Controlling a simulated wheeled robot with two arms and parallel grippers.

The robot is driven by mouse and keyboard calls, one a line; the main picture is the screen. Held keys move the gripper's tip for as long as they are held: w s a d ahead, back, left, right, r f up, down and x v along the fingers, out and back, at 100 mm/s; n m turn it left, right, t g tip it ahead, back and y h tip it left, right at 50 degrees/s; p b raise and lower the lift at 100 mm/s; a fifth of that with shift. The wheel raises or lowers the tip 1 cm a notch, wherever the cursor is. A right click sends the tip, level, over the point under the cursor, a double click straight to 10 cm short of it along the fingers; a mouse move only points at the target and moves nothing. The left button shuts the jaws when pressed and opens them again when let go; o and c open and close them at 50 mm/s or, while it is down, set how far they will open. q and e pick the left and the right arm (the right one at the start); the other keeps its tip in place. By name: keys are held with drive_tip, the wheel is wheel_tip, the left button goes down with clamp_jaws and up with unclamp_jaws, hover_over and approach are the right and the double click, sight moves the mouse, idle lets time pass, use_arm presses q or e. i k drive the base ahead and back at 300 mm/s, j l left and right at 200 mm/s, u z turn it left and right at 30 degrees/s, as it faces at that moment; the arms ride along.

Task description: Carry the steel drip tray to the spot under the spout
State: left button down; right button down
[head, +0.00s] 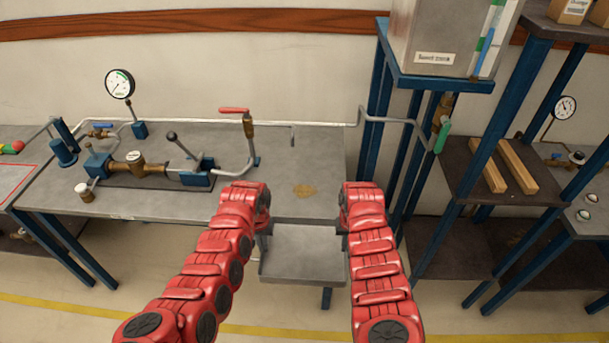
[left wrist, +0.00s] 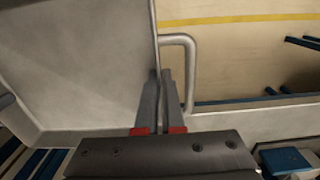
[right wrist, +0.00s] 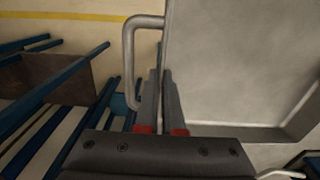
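The steel drip tray (head: 303,254) is a shallow grey tray held level between my arms, in front of the bench edge and apparently clear of the floor. My left gripper (left wrist: 164,82) is shut on its side at the handle (left wrist: 191,70). My right gripper (right wrist: 161,82) is shut on the opposite side at the other handle (right wrist: 128,60). In the head view my wrists largely hide both grippers. The downturned spout (head: 292,138) hangs from the pipe over the bench. A brownish stain (head: 304,191) marks the benchtop below and slightly right of it.
The grey bench (head: 330,165) is clear around the stain. A valve with a red lever (head: 234,110) and a pump assembly (head: 138,167) stand to the left. A blue-framed stand (head: 378,110) with a tank rises close on the right. A pipe (head: 315,125) runs across the back.

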sight(304, 189)
drive_tip(key=i, duration=1.05)
